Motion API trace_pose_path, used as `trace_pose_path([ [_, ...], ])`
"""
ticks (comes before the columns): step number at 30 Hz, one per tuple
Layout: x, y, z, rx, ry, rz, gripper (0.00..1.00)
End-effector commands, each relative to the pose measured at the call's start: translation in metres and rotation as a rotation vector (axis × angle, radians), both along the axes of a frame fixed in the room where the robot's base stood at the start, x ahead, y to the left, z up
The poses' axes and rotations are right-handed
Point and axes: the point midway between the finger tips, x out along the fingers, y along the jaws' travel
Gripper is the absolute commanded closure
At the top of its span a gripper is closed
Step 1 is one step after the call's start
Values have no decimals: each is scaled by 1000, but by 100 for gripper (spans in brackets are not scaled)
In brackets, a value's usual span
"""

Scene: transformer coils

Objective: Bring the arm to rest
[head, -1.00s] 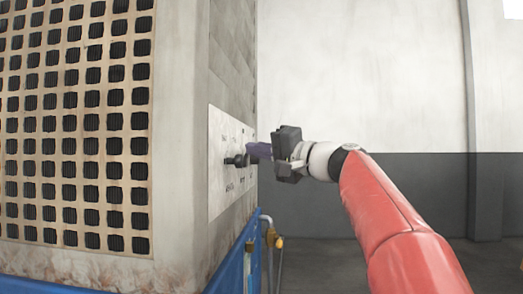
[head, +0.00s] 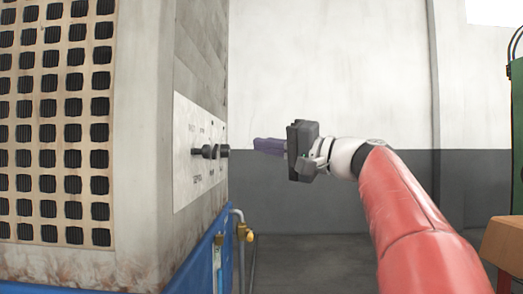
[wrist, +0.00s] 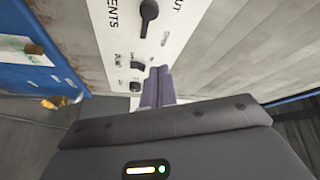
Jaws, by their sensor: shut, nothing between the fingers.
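My gripper (head: 257,146) is shut and empty, held level in front of the machine's white control panel (head: 196,150). Its purple fingers lie together and point left toward the panel, with a gap between the tips and the black knobs (head: 211,151). In the wrist view the closed fingers (wrist: 158,84) show at the centre, against the panel (wrist: 176,50). A large black knob (wrist: 149,12) is at the top there, and smaller black knobs (wrist: 136,67) sit just left of the fingers. My red arm reaches in from the lower right of the head view.
The tall machine with a perforated grille (head: 55,120) and blue base (head: 205,268) fills the left. A pipe with a yellow fitting (head: 246,233) stands at its corner. A green object (head: 517,130) and brown box (head: 505,240) are at far right. Floor (head: 320,265) beyond looks clear.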

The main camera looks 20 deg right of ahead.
Motion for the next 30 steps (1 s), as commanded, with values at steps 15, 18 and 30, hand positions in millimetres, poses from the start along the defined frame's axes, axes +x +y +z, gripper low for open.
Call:
trace_pose_path([
  [15, -47, 62, -122, -338, 347, -75, 100],
  [18, -87, 74, -187, -538, 467, -96, 100],
  [30, -232, 44, -369, -1290, 601, -88, 100],
])
